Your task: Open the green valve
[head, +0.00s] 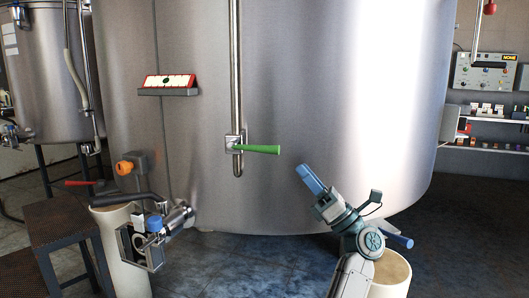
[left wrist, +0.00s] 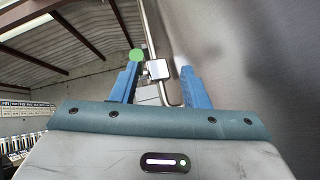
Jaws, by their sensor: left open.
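The green valve handle (head: 258,149) sticks out horizontally to the right from a square metal body on a vertical pipe (head: 235,80) on the big tank. In the left wrist view the handle shows end-on as a green disc (left wrist: 136,55) at the tip of the left finger; the square valve body (left wrist: 158,69) shows between the fingers. My left gripper (head: 304,172) has blue fingers and is open and empty. In the head view it is right of and slightly below the handle's free end, with a gap between. It also shows in the left wrist view (left wrist: 162,78). My right gripper is not in view.
A steel tank (head: 300,60) fills the middle. A red handle (head: 80,183), an orange-capped fitting (head: 130,164) and a dark stool (head: 60,220) are at the left. A pale bucket (head: 395,275) stands behind my arm. A control box (head: 486,72) hangs at the right.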

